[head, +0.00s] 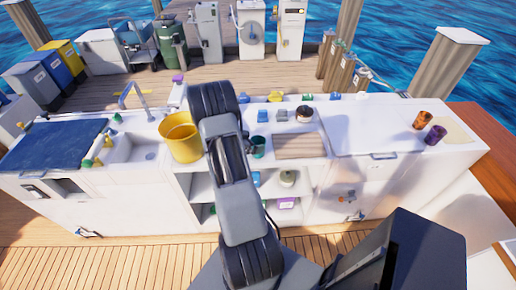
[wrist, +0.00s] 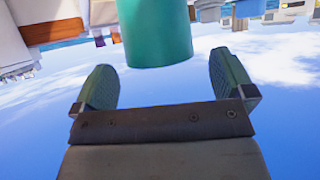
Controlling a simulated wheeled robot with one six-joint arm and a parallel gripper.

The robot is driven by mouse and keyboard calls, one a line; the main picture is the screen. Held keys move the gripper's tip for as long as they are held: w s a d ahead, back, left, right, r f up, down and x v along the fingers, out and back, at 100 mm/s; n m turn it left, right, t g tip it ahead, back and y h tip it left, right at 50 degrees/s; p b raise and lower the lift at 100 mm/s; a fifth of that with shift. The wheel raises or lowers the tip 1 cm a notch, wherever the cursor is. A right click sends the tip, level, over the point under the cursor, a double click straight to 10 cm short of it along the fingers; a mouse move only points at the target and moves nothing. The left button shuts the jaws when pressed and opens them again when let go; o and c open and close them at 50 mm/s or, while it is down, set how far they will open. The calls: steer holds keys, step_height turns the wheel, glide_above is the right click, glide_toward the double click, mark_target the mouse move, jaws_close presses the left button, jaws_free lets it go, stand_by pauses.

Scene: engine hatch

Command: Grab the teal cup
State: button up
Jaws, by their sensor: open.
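The teal cup (head: 259,146) stands on the white counter in the head view, just right of my arm, which hides part of it. In the wrist view the teal cup (wrist: 156,32) is large at the top middle, cut off by the frame edge. My gripper (wrist: 161,78) is open, its two green-padded fingers apart. The cup lies ahead in line with the gap between the fingertips, with space on both sides and no visible contact. My gripper is hidden behind the arm in the head view.
A yellow bucket (head: 180,138) stands left of my arm by the sink (head: 135,149). A striped wooden board (head: 300,146) lies right of the cup. A dark pot (head: 304,114) and small colored items are behind. An orange cup (head: 422,120) and purple cup (head: 435,135) stand far right.

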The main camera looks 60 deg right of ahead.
steer(key=shift+x, duration=1.4)
steer(key=shift+r, duration=0.1)
steer(key=c, duration=1.3)
